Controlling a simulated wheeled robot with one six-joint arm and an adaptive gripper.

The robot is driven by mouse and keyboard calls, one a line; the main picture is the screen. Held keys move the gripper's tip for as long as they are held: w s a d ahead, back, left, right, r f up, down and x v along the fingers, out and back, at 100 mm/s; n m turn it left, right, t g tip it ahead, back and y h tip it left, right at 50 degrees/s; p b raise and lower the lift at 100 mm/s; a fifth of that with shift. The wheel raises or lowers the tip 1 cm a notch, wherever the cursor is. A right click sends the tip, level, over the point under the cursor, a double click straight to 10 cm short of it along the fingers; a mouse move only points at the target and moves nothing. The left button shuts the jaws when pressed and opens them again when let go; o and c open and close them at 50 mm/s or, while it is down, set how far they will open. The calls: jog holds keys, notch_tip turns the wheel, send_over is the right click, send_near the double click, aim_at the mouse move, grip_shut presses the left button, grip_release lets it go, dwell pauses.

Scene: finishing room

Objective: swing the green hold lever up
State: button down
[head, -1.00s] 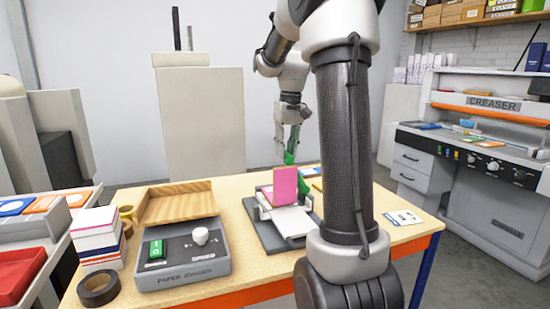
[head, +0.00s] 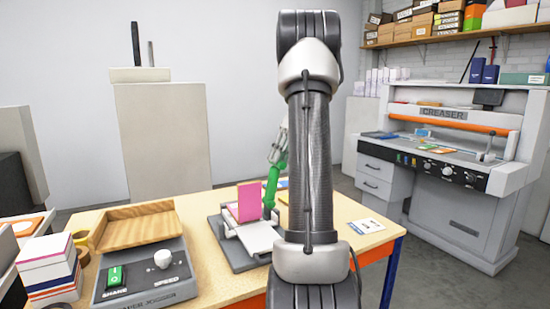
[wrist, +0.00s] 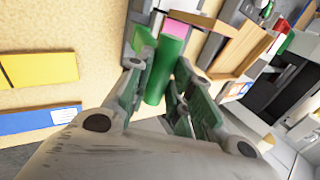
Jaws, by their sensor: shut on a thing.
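The green hold lever (head: 271,190) rises behind the pink card stack (head: 248,201) on the grey jig (head: 228,250). It stands close to upright, leaning a little to the right. My gripper (head: 277,158) is at its upper end, partly hidden by my arm. In the wrist view the lever (wrist: 164,68) is a green cylinder between the fingers of my gripper (wrist: 160,88), which is shut on it. The pink stack (wrist: 179,28) shows just beyond the lever.
A paper jogger (head: 150,275) with a green switch and white knob stands left of the jig, with a wooden tray (head: 140,228) behind it. Stacked pads (head: 48,268) are at the far left. A creaser machine (head: 445,150) stands to the right. The table's right part is mostly clear.

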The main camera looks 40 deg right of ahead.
jog(key=shift+s+d+f, duration=0.2)
jog(key=shift+d+f, duration=0.05)
jog(key=shift+d, duration=0.1)
jog(key=c, duration=1.3)
grip_release()
jog(key=shift+d, duration=0.15)
jog(key=shift+r, duration=0.1)
jog(key=v, duration=1.1)
jog(key=shift+d+r, duration=0.1)
jog(key=shift+r, duration=0.3)
